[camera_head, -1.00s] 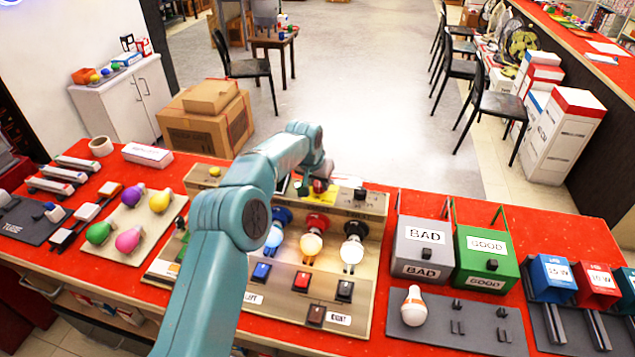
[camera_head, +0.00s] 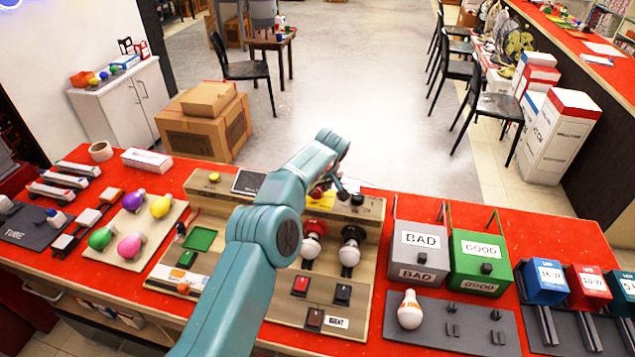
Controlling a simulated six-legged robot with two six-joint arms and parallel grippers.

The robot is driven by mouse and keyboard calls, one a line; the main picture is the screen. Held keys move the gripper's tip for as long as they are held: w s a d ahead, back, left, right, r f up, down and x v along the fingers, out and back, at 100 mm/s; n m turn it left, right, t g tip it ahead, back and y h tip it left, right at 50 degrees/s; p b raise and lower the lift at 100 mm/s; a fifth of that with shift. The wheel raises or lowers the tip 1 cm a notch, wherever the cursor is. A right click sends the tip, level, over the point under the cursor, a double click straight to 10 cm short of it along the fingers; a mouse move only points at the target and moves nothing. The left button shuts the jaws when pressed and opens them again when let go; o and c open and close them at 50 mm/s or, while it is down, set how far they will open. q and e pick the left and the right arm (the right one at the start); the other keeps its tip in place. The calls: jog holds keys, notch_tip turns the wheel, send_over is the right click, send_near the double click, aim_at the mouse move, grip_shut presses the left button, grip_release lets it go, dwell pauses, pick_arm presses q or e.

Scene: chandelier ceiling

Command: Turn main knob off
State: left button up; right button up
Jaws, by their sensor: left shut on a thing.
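The main knob (camera_head: 316,193) is red on a yellow plate (camera_head: 321,202), on the raised back strip of the beige test panel (camera_head: 370,211). My left gripper (camera_head: 325,186) is at the knob, shut on it. The wrist partly covers the knob and fingers, so the knob's exact angle is hard to see. The bulb in the red socket (camera_head: 311,247) and the bulb in the black socket (camera_head: 349,256) look white and unlit. My arm covers the blue socket and part of the panel. My right gripper is not in view.
A black knob (camera_head: 357,199) sits just right of the main knob. Red (camera_head: 301,285) and black (camera_head: 342,294) switches are in front. The grey BAD box (camera_head: 419,250) and green GOOD box (camera_head: 482,262) stand to the right. Coloured bulbs lie on a tray (camera_head: 150,236) at left.

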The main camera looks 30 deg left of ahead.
pick_arm(q)
jog(key=shift+n, duration=0.4)
jog(key=o, duration=1)
jog(key=shift+w+a+f, duration=0.1)
jog(key=shift+o, duration=0.2)
jog(key=shift+d+r, duration=0.2)
jog(key=shift+r, duration=0.25)
jog(key=b+v, duration=0.1)
jog(key=v, duration=1.4)
jog(key=shift+r, duration=0.25)
jog(key=shift+d, duration=0.1)
